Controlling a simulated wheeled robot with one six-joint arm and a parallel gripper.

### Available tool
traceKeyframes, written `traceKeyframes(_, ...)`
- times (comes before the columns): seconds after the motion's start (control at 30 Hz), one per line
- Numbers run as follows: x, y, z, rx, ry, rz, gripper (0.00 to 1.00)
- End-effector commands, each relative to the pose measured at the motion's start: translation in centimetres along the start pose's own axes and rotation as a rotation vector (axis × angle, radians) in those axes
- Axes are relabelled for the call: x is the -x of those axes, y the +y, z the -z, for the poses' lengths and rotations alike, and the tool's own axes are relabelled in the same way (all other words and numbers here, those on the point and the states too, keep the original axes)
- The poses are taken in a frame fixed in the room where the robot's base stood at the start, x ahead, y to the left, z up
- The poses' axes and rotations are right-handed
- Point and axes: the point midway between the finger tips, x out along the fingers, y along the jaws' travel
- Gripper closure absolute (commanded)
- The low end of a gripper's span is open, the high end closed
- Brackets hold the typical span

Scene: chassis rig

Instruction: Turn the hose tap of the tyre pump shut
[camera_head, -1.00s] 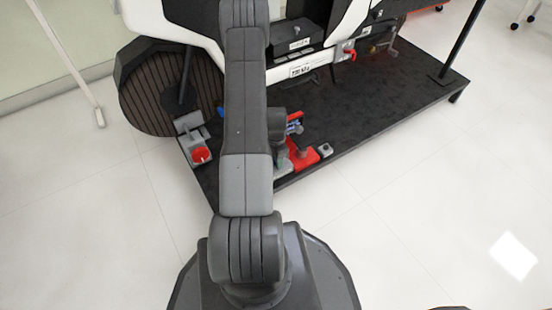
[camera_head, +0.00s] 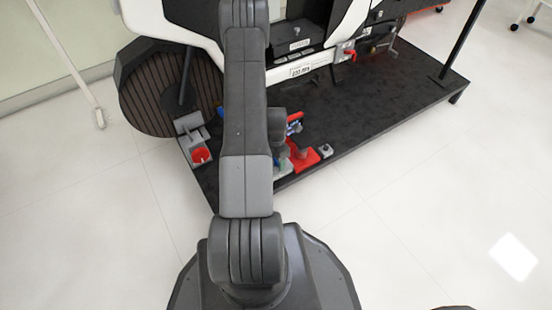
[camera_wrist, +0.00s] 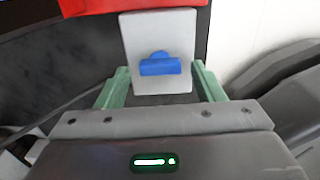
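The hose tap (camera_wrist: 160,67) shows in the wrist view as a blue handle, its bar lying crosswise on a light grey plate (camera_wrist: 158,30). My gripper (camera_wrist: 160,66) has two green fingers spread apart, one on each side of the plate's lower part. Blue handle and fingers show a gap on both sides, and nothing is held. The red pump base (camera_wrist: 100,5) lies beyond the plate at the top. In the head view the red base (camera_head: 306,158) sits on the dark platform, partly behind my arm. The tap cannot be made out clearly there.
The dark platform (camera_head: 390,110) carries a white and black machine (camera_head: 345,20) behind the pump. A small grey block (camera_head: 326,150) stands right of the red base. White floor (camera_head: 420,210) is open in front.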

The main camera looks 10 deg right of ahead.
Motion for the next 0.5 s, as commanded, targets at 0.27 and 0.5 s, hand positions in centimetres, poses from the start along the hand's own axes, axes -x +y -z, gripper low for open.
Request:
traceKeyframes(0.27, 0.5, 0.0, 0.0, -0.001, 0.0, 0.0, 0.38)
traceKeyframes(0.5, 4.9, 0.1, 0.0, -0.001, -0.001, -0.002, 0.38)
